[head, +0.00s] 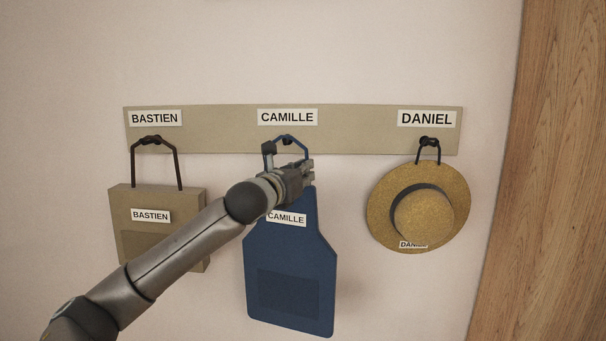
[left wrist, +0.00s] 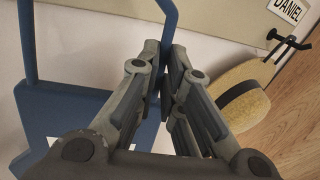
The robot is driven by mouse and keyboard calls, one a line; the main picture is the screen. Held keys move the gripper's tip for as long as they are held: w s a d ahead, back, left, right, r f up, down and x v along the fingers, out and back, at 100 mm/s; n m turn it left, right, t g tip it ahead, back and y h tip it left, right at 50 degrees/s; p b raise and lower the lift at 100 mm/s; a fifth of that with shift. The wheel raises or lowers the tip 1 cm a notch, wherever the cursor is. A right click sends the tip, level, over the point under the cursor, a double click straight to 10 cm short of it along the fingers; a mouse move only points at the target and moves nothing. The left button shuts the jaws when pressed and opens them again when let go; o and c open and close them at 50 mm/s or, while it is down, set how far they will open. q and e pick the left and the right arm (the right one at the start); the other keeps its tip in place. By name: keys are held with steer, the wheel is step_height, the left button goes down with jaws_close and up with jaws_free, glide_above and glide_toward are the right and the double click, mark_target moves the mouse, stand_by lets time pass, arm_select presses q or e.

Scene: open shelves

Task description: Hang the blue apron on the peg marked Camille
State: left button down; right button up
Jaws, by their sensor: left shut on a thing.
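The blue apron (head: 290,260) hangs upright in front of the wall, with a white CAMILLE tag on its bib. Its thin blue neck loop (head: 306,151) rises to the dark peg (head: 287,141) under the CAMILLE label (head: 287,117). The loop appears to be over or against that peg; I cannot tell whether it rests on it. My left gripper (head: 309,173) is shut on the apron near the foot of the loop, covering part of the bib's top. The left wrist view shows the blue loop (left wrist: 166,14) running down to the fingers (left wrist: 172,68). My right gripper is not in view.
A beige board (head: 220,135) carries the pegs. A beige bag (head: 160,193) hangs at BASTIEN, left of the apron and partly behind my arm. A straw hat (head: 385,205) hangs at DANIEL on the right. A wooden panel (head: 545,180) stands at the far right.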

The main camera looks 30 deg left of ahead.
arm_select(q)
steer(key=shift+w+a+p, duration=0.4)
steer(key=shift+w+a, duration=0.05)
steer(key=shift+w, duration=0.25)
steer(key=shift+w+a+f+p, duration=0.15)
steer(key=shift+f+p, duration=0.1)
steer(key=shift+p, duration=0.2)
steer(key=shift+f, duration=0.15)
